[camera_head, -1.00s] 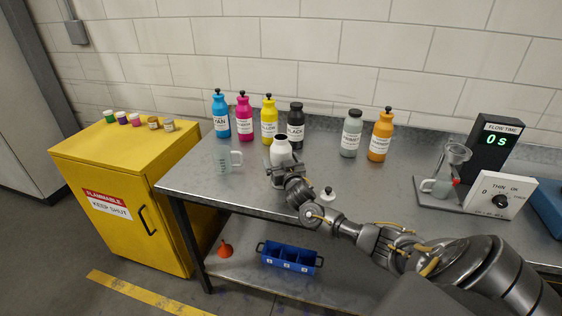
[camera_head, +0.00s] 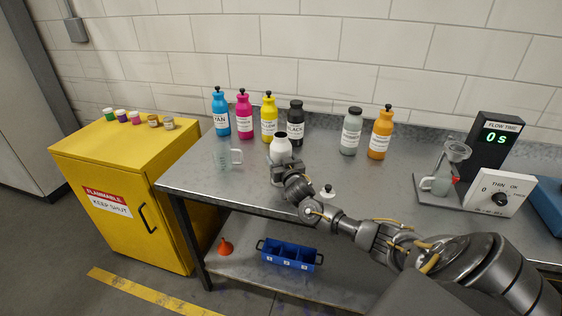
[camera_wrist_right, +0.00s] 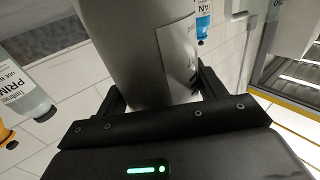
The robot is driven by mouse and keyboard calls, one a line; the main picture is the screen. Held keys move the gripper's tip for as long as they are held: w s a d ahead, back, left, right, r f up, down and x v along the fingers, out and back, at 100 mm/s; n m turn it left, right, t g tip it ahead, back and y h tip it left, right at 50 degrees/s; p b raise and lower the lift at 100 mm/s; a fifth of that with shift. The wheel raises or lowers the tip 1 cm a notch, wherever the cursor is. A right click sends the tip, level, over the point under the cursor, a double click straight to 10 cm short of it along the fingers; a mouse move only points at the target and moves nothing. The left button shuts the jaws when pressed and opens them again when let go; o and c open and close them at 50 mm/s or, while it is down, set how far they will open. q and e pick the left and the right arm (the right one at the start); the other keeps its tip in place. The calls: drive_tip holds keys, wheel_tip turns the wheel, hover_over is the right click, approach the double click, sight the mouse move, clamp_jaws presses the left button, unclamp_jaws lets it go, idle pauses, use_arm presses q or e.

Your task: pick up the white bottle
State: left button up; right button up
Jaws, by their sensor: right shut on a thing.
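The white bottle (camera_head: 281,149) is upright near the middle of the steel table, with its mouth open and dark. My right gripper (camera_head: 284,162) comes from the front right and is shut on the bottle's body. In the right wrist view, the bottle (camera_wrist_right: 140,55) fills the space between the two dark fingers of the gripper (camera_wrist_right: 162,92), and part of its label shows. The gripper hides the bottle's lower part in the head view, so I cannot tell whether its base touches the table. My left gripper is not in view.
Several coloured bottles stand behind, including black (camera_head: 295,128) and yellow (camera_head: 269,122). The flow timer (camera_head: 493,145) and funnel stand are right. The middle-right tabletop is clear.

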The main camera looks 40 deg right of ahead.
sight(276, 143)
drive_tip(key=shift+r, duration=0.25)
drive_tip(key=shift+d+r+b, duration=0.1)
drive_tip(key=shift+r+b, duration=0.15)
drive_tip(key=shift+b, duration=0.05)
wheel_tip(276, 143, up, 2)
drive_tip(key=shift+r+b, duration=0.15)
drive_tip(key=shift+b, duration=0.55)
drive_tip(key=a+r, duration=0.1)
drive_tip(key=s+a+r, duration=0.1)
drive_tip(key=r, duration=0.1)
drive_tip(key=s+a+r+b, duration=0.1)
drive_tip(key=r, duration=0.1)
drive_tip(key=shift+s+a, duration=0.2)
drive_tip(key=shift+a, duration=0.15)
drive_tip(key=s+a+r+b, duration=0.1)
drive_tip(key=s+a+r, duration=0.4)
drive_tip(key=a, duration=0.3)
drive_tip(key=shift+s, duration=0.3)
